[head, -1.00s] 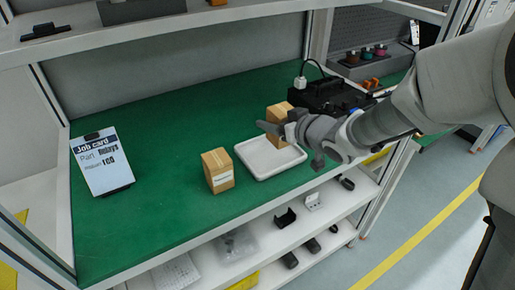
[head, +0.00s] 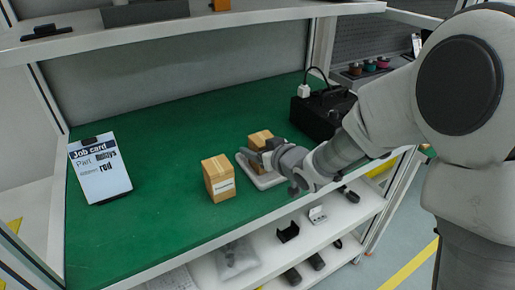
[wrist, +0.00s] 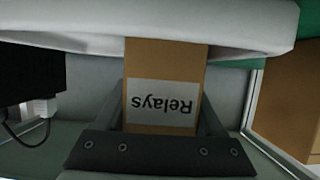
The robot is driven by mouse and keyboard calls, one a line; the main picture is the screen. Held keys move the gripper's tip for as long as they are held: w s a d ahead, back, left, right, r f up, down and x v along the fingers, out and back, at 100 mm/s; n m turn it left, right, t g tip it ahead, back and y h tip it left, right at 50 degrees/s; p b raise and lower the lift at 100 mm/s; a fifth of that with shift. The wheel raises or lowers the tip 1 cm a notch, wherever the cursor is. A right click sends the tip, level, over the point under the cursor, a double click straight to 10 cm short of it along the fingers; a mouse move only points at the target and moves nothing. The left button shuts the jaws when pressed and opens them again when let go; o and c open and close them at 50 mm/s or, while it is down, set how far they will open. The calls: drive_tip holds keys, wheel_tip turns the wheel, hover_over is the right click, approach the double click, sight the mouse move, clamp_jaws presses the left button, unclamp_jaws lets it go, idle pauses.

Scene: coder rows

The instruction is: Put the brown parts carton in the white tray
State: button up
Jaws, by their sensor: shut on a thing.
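My gripper (head: 262,153) is shut on a brown parts carton (head: 260,137), which shows upside down in the wrist view (wrist: 165,75) with a white "Relays" label. The carton is upright over the white tray (head: 241,164). The tray is partly hidden by the gripper and carton. In the wrist view the tray's pale rim (wrist: 70,22) covers the carton's bottom end, so I cannot tell whether it touches the tray floor. A second brown carton (head: 218,178) stands on the green bench just left of the tray and shows at the right of the wrist view (wrist: 290,105).
A black device (head: 318,115) with a plugged cable is behind the tray at right. The green bench (head: 150,225) is clear in the middle. A shelf crosses above.

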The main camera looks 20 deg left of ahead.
drive_tip(key=shift+f, duration=0.25)
drive_tip(key=o, duration=1.5)
drive_tip(key=shift+r, duration=0.1)
